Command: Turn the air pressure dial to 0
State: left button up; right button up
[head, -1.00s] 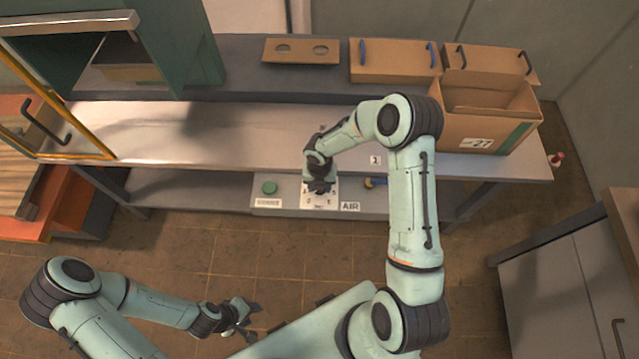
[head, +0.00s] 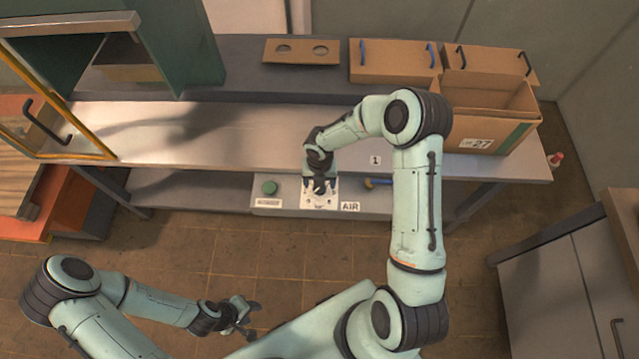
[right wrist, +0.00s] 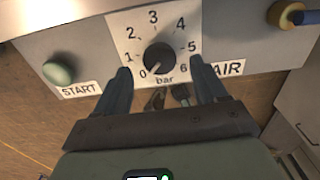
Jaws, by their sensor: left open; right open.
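The air pressure dial is a black knob (right wrist: 160,58) on a white plate (right wrist: 120,28) marked 0 to 6 bar, beside an AIR label. A small pale mark shows at the knob's lower left, towards 0; its exact reading is hard to tell. My right gripper (right wrist: 161,68) is open, its fingers on either side of the knob; I cannot tell whether they touch it. In the head view my right gripper (head: 319,186) covers much of the dial plate (head: 318,203). My left gripper (head: 247,315) is open and empty, low over the floor, away from the bench.
A green START button (right wrist: 58,70) is left of the dial. A blue and yellow fitting (right wrist: 285,14) is to its right. Cardboard boxes (head: 395,62) stand on the bench (head: 215,135). The green chamber (head: 185,45) has its door open at left.

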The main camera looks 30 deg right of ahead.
aim_at(319, 188)
pick_arm(q)
jog(key=shift+w+r+p, duration=0.6)
jog(key=shift+w+r, duration=0.4)
jog(key=shift+w, duration=0.05)
pick_arm(e)
notch_tip(319, 188, up, 11)
jog(key=shift+f, duration=0.2)
jog(key=shift+w, duration=0.1)
jog(key=s+a+f+m+y, duration=0.4)
jog(key=s+a+f+m, duration=0.5)
jog(key=f+m, duration=0.4)
jog(key=s+f+m, duration=0.3)
jog(key=s+m, duration=0.2)
jog(key=m, duration=0.5)
jog(key=s+a+f+m, duration=0.1)
jog(key=s+f+m, duration=0.2)
jog(key=s+m, duration=0.3)
jog(key=m, duration=0.4)
jog(key=shift+s+a+f+m, duration=0.2)
jog(key=shift+s+a+m, duration=0.1)
jog(key=shift+m, duration=0.1)
